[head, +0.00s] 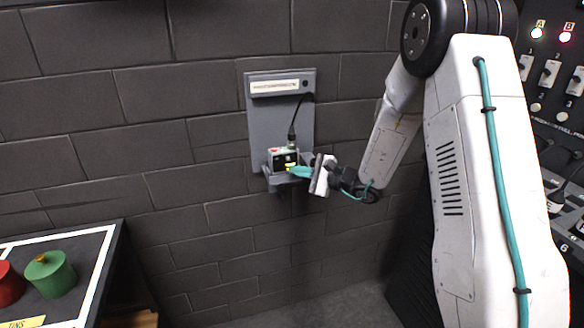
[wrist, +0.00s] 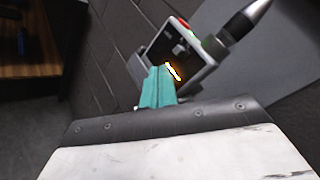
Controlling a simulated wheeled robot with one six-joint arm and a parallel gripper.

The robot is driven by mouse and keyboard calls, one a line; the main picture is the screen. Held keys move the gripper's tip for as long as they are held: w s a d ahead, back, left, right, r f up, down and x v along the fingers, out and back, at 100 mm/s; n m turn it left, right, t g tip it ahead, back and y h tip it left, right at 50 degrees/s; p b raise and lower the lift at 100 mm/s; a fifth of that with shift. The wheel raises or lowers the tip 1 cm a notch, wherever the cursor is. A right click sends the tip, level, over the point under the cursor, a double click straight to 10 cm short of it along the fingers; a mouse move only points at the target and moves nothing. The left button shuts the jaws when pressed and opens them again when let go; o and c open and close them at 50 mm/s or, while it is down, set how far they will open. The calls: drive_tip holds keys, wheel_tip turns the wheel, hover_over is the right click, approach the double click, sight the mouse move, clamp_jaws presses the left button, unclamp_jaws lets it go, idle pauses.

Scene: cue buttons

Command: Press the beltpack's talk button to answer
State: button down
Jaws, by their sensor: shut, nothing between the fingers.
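The beltpack (head: 284,158) is a small dark box with a red spot and a green spot on top, held in a grey wall bracket. It also shows in the wrist view (wrist: 196,50), where a lit yellow-orange strip (wrist: 173,71) glows on its front face. My gripper (head: 291,171) is shut and empty, its teal fingertips at the beltpack's lower front. In the wrist view the fingertips (wrist: 159,70) overlap the front face beside the lit strip. I cannot tell whether they touch it. The talk button is not clearly distinguishable, and part of the face is hidden behind the fingers.
A grey wall plate (head: 281,115) with a white label backs the bracket, and a black cable (head: 294,121) rises from the beltpack. At lower left, a table holds a green tin (head: 50,276) and a red tin (head: 9,284). A switch panel (head: 549,100) stands at right.

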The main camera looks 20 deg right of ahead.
drive_tip(key=shift+s, duration=0.55)
drive_tip(key=s, duration=0.6)
idle(0.5)
